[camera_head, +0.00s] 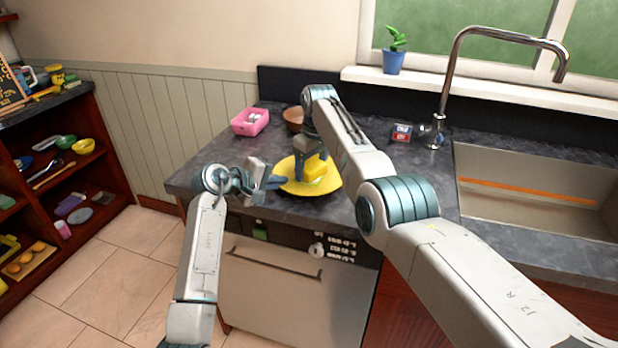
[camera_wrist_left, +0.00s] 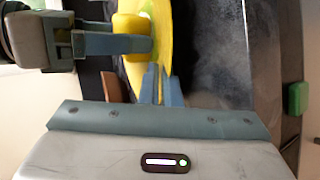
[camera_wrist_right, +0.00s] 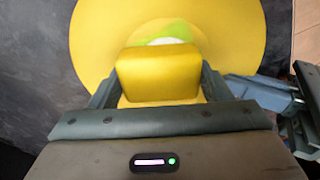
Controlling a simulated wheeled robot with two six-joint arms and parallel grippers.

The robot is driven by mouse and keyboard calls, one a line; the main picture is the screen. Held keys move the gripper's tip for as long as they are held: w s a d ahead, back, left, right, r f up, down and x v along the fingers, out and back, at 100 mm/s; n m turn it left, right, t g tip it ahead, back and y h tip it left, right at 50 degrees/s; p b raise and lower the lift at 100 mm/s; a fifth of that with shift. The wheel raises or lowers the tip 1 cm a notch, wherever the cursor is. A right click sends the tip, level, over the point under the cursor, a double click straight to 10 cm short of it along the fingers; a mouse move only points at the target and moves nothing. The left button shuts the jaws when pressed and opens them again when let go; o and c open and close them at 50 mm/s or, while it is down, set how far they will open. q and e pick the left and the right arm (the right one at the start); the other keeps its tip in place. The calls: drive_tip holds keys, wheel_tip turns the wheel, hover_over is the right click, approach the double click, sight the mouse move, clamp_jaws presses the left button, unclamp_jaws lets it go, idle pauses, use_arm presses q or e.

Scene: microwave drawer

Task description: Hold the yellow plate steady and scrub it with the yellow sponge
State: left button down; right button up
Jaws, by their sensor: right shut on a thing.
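The yellow plate (camera_head: 327,184) rests on the dark counter near its front left corner. My right gripper (camera_head: 311,169) reaches down over the plate and is shut on the yellow sponge (camera_head: 317,166). The sponge (camera_wrist_right: 158,76) is between the fingers, over the plate's middle, and seems to touch it. A pale green patch (camera_wrist_right: 165,38) shows on the plate just beyond the sponge. My left gripper (camera_head: 277,183) is at the plate's left rim; in the left wrist view its fingers (camera_wrist_left: 156,84) are close together on the plate's edge (camera_wrist_left: 160,58).
A pink container (camera_head: 250,122) and a brown bowl (camera_head: 293,119) stand behind the plate. The faucet (camera_head: 441,100) and sink (camera_head: 530,190) are at the right. A dishwasher-like front (camera_head: 290,290) lies below the counter. Shelves with dishes (camera_head: 60,170) stand at the far left.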

drive_tip(key=o, duration=0.7)
drive_tip(key=shift+d, duration=0.15)
drive_tip(key=shift+d+r, duration=0.1)
drive_tip(key=shift+r, duration=0.1)
drive_tip(key=shift+r, duration=0.3)
drive_tip(key=shift+c, duration=0.4)
drive_tip(key=shift+a, duration=0.2)
drive_tip(key=c, duration=1.3)
